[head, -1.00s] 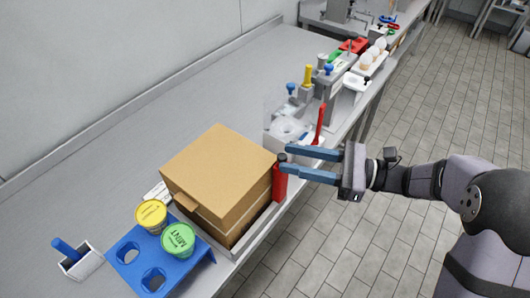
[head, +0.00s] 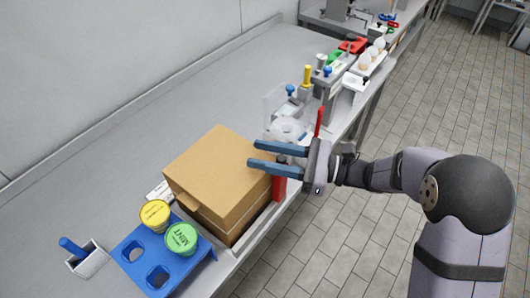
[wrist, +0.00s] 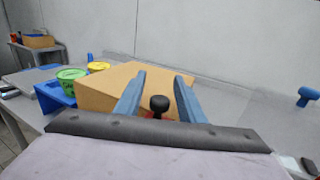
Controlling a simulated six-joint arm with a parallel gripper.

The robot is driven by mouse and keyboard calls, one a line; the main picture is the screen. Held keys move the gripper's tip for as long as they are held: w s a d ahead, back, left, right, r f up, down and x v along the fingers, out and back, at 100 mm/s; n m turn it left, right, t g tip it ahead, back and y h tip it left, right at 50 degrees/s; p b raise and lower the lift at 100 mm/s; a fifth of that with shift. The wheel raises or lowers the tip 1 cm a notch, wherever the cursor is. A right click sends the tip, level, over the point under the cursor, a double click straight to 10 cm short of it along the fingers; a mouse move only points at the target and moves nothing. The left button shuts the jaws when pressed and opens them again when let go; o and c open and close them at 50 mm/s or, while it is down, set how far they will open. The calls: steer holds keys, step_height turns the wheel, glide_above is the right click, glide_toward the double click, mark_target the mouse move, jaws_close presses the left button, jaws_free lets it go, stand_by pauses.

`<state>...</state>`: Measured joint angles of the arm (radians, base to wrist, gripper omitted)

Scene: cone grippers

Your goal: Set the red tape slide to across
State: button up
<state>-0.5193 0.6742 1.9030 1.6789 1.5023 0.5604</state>
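The red tape slide (head: 279,188) is an upright red block at the right side of a closed cardboard box (head: 220,170). Its black knob (wrist: 159,104) shows in the wrist view between my fingers, close to the palm, with a little red below it. My gripper (head: 256,155) is open, its two blue fingers reaching left past the slide and over the box's right edge. In the wrist view the fingers (wrist: 160,76) stand apart on both sides of the knob, with no clear contact. The gripper hides the slide's top in the head view.
A blue rack (head: 135,255) with a yellow-lidded tub (head: 155,213) and a green-lidded tub (head: 181,239) stands at the box's near left. A red stick (head: 319,122) and a clear holder (head: 287,129) stand beyond the gripper. The bench behind the box is clear.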

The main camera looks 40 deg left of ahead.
mark_target(218, 214)
jaws_close()
steer(key=s+b, duration=0.1)
steer(key=s, duration=1.5)
steer(key=shift+s, duration=0.15)
steer(key=shift+c, duration=0.8)
jaws_free()
steer(key=shift+s, duration=0.1)
steer(key=shift+o, duration=0.8)
steer(key=shift+s, duration=0.1)
steer(key=shift+w, duration=0.2)
